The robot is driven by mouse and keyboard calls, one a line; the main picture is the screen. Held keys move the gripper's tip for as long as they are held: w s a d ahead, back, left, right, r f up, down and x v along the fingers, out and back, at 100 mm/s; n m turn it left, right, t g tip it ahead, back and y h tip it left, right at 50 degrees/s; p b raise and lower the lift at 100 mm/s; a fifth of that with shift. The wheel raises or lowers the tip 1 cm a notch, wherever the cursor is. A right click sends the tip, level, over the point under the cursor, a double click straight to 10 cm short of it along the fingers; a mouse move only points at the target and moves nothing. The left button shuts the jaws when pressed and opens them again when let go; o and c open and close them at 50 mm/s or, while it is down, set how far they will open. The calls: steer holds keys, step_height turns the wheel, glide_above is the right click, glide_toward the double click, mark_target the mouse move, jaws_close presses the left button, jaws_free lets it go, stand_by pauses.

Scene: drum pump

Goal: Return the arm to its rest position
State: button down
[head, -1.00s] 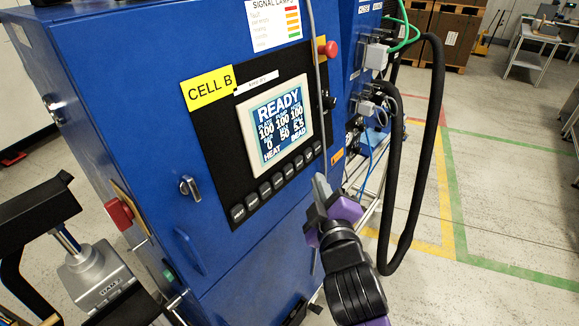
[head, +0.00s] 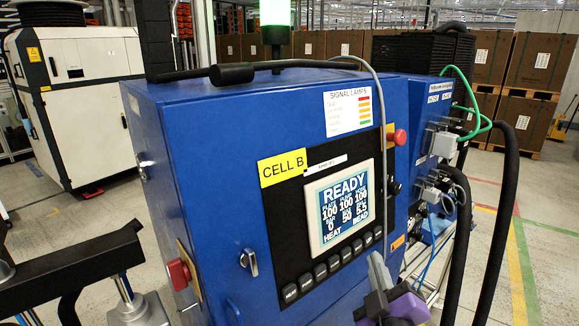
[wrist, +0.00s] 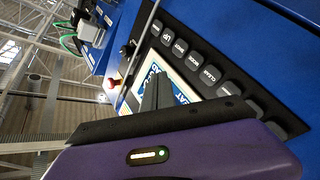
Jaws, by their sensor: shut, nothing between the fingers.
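My gripper (head: 377,268) is at the lower right of the blue cabinet's front in the head view, just below the right end of the button row. Its fingers are shut with nothing between them. In the wrist view the shut fingers (wrist: 157,92) stand in front of the screen and hide part of it. The blue cabinet (head: 185,150) carries a yellow CELL B label (head: 281,168) and a screen (head: 341,208) reading READY. Dark buttons (head: 333,263) run below the screen. I cannot tell the exact gap between fingertips and panel. Most of my arm is out of view.
Black hoses (head: 497,230) hang right of the cabinet, close to my gripper's side. A red knob (head: 399,137) sticks out right of the screen. A black-framed fixture (head: 75,265) stands at left. A green-white lamp (head: 275,15) glows on top. Open floor (head: 550,265) lies far right.

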steer(key=s+f+m+g, duration=0.1)
steer(key=s+f, duration=0.3)
steer(key=s, duration=0.9)
steer(key=s+f+m+g+y, duration=0.1)
steer(key=s+f+m, duration=0.3)
steer(key=s, duration=1)
steer(key=s+f+m+g+y, duration=0.1)
steer(key=s+f+m, duration=0.2)
steer(key=s, duration=1.1)
steer(key=shift+s+d+f, duration=0.2)
steer(key=shift+d+f, duration=0.25)
steer(key=shift+f, duration=0.2)
